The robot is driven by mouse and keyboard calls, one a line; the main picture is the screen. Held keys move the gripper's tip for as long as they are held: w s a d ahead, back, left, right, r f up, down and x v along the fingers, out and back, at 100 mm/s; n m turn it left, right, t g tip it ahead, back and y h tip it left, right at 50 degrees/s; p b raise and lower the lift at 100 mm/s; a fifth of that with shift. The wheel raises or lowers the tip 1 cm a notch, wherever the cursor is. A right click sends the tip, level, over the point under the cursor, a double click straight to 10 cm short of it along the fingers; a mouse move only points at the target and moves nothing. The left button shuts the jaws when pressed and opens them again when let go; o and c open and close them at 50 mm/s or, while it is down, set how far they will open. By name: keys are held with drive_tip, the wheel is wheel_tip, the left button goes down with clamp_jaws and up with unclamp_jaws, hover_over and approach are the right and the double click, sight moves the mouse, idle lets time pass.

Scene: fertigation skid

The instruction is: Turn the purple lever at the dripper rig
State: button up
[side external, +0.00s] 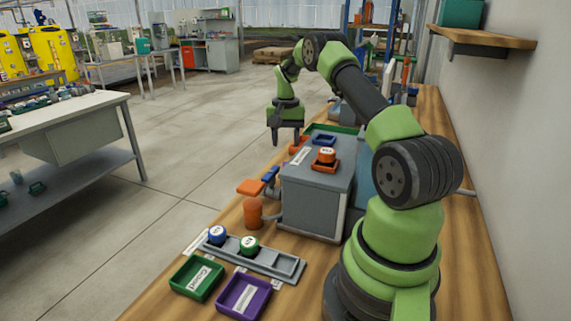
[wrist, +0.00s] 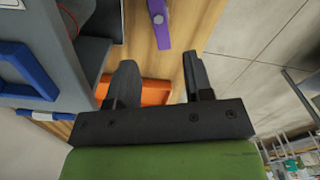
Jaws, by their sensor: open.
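The purple lever (wrist: 159,24) shows at the top of the wrist view, beyond my fingertips and a little left of the line of the right finger. It has a small dark hole and is cut off by the frame edge. I cannot pick it out in the side view. My gripper (wrist: 160,72) is open and empty, its two dark fingers pointing toward the lever and apart from it. In the side view my gripper (side external: 286,140) hangs pointing down past the far left corner of the grey box.
The grey box (side external: 312,205) stands on the wooden bench, with a blue lever (side external: 270,174) and an orange lever (side external: 251,187) at its left side. An orange piece (wrist: 150,91) lies behind my fingers. Green (side external: 197,280) and purple (side external: 243,296) trays sit at the front.

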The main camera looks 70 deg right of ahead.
wheel_tip(320, 180, down, 8)
drive_tip(key=shift+r, duration=0.1)
clamp_jaws()
